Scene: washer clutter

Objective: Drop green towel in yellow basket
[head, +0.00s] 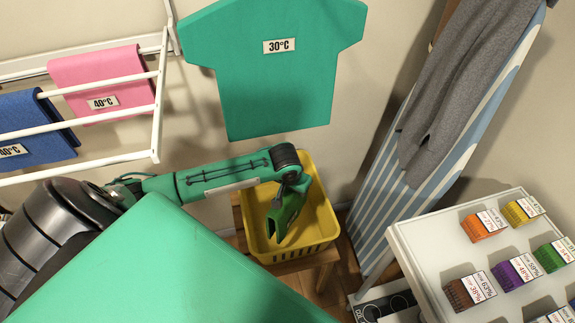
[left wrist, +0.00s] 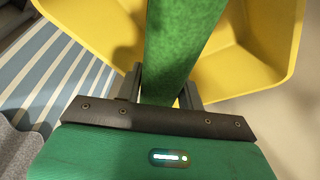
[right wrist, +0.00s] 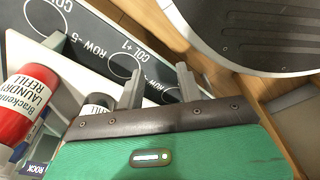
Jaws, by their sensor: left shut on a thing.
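The green towel (head: 285,222) hangs from my left gripper (head: 291,190) over the yellow basket (head: 322,229), within its outline in the head view. In the left wrist view the towel (left wrist: 180,48) passes between the fingers of my left gripper (left wrist: 163,88), which is shut on it. The basket (left wrist: 245,62) shows beyond on both sides. Whether the towel touches the basket floor is unclear. My right gripper (right wrist: 160,86) shows in the right wrist view with its fingers apart and nothing visibly held; it is not seen in the head view.
The basket stands on a wooden stool (head: 308,258). A drying rack (head: 157,110) with pink (head: 100,82) and blue (head: 35,128) towels is at left. A striped ironing board (head: 372,215) leans at right, beside a white shelf (head: 418,255) of coloured items. A red-white bottle (right wrist: 22,108) is near my right gripper.

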